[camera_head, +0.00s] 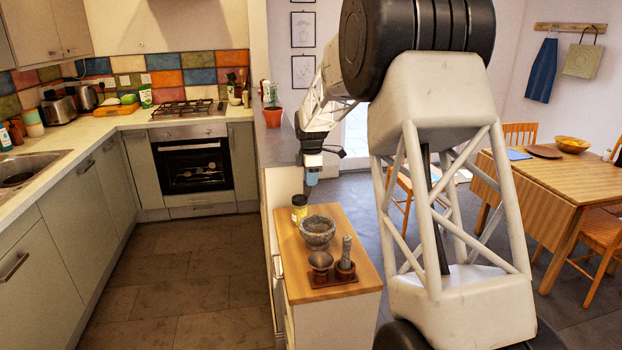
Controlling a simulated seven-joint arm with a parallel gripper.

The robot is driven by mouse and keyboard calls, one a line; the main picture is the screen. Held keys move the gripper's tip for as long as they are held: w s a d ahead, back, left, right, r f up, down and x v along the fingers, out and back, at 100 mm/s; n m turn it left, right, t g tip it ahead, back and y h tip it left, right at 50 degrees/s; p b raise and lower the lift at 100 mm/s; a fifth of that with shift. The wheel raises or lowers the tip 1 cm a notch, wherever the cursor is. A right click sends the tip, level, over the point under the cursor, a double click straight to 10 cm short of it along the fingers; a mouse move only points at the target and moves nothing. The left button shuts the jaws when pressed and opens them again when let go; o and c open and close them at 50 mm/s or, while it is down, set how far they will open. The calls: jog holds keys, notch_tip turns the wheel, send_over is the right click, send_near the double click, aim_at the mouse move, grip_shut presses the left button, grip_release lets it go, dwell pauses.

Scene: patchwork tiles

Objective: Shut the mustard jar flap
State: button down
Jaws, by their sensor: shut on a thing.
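A small jar (299,208) with a yellow top and a dark label stands upright at the far left corner of the wooden-topped cabinet (350,222). I take it for the mustard jar; whether its flap is open or shut is too small to tell. My gripper (312,180) points down above and slightly right of the jar, with a visible gap between them. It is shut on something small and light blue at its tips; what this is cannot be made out. My arm fills the middle right of the view.
A grey stone mortar (317,232) stands right in front of the jar. Nearer, a small reddish-brown tray (332,280) holds dark pots, one with a grey upright piece. A potted plant (272,117) stands on a ledge behind. The cabinet's right side is bare.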

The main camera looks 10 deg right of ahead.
jog(key=shift+a+h, duration=0.2)
jog(key=shift+h, duration=0.1)
jog(key=a+h, duration=0.2)
jog(key=h, duration=0.1)
jog(key=shift+a+h, duration=0.25)
jog(key=shift+h, duration=0.05)
jog(key=a+h, duration=0.1)
jog(key=h, duration=0.1)
jog(key=a+f+h, duration=0.1)
jog(key=h, duration=0.1)
jog(key=shift+a, duration=0.25)
jog(key=shift+a+f+h, duration=0.5)
jog(key=shift+f+h, duration=0.1)
jog(key=shift+h, duration=0.8)
jog(key=shift+a+f+h, duration=0.45)
jog(key=shift+f+h, duration=0.2)
jog(key=shift+h, duration=0.75)
jog(key=shift+a+f+h, duration=0.5)
jog(key=shift+f+h, duration=0.1)
jog(key=shift+h, duration=0.8)
jog(key=c, duration=1)
grip_release()
jog(key=shift+c, duration=0.2)
